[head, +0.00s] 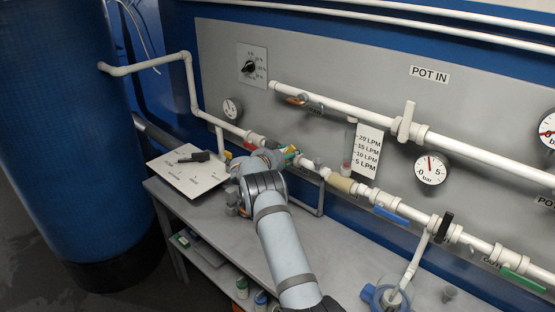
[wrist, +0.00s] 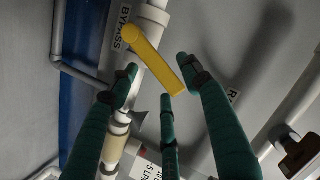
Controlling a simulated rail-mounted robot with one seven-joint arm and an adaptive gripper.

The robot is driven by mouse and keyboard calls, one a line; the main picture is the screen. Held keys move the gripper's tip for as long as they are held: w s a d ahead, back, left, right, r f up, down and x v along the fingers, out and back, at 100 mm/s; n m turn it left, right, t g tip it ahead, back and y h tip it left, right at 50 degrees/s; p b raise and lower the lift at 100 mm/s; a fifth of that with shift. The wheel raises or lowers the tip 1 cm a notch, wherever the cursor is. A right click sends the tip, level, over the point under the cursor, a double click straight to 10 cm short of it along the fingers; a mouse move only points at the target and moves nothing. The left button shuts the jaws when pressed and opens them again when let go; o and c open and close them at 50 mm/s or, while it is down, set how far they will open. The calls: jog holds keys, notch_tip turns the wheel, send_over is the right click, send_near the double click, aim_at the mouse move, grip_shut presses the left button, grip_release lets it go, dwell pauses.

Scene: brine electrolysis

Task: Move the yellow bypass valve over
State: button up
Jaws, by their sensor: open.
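The yellow bypass valve handle (wrist: 155,58) is a flat lever in the wrist view. Its rounded upper end sits at the white pipe beside the BYPASS label, and its free end slants down to the right. My gripper (wrist: 158,77) is open, with dark green fingers on both sides of the lever's lower part and a third finger below it. I cannot tell whether any finger touches it. In the head view, my gripper (head: 287,154) is at the lower pipe on the panel and hides most of the valve.
A beige fitting (head: 341,182) and a blue handle (head: 391,214) lie along the same pipe to the right. A flow gauge (head: 349,150) stands just above it. A red handle (head: 249,146) is to the left. The grey bench (head: 335,245) below has free room.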

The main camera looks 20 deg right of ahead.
jog(key=v, duration=0.9)
jog(key=shift+a+r, duration=0.25)
jog(key=shift+s, duration=0.15)
jog(key=shift+c, duration=0.5)
